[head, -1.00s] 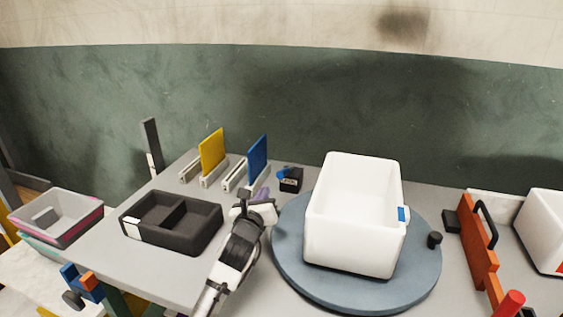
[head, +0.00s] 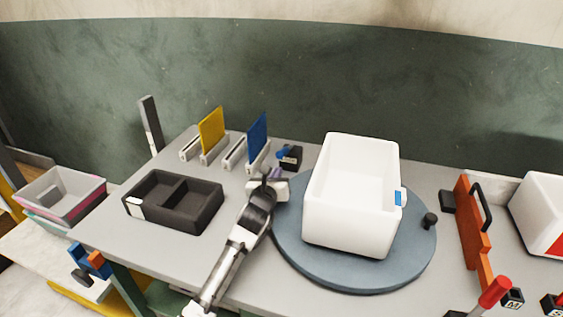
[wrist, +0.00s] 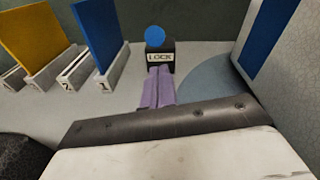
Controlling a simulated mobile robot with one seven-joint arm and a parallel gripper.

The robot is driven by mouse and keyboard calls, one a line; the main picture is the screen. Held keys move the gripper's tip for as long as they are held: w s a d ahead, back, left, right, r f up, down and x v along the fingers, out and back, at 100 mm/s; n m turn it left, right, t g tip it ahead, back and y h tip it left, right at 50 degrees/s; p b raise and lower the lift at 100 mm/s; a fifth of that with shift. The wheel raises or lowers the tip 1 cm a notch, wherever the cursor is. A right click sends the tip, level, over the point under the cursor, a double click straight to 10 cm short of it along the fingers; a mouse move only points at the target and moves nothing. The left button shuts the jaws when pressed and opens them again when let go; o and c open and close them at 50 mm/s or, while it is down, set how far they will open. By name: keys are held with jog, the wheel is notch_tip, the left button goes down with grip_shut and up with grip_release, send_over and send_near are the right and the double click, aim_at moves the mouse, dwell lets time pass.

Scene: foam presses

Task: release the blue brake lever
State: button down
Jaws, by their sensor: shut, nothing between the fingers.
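The blue brake lever (head: 283,154) is a short lever on a small black block (head: 292,163) behind the turntable's left side. In the wrist view its round blue knob (wrist: 155,37) stands above the block, whose front reads LOCK (wrist: 161,57). My gripper (head: 276,173) is just in front of the block. Its purple fingers (wrist: 157,86) are shut together and empty, pointing at the block's front below the knob. I cannot tell whether the fingertips touch the block. The blue-grey turntable (head: 290,255) lies to the right and carries a white bin (head: 345,225).
Slotted holders with a yellow panel (head: 212,130) and a blue panel (head: 257,137) stand left of the block. A black two-part tray (head: 150,212) lies on the left. An orange fence (head: 470,230) with a black handle stands right of the turntable.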

aim_at(286, 150)
jog(key=shift+p+x, duration=0.8)
jog(key=shift+x, duration=2.05)
jog(key=shift+r, duration=0.15)
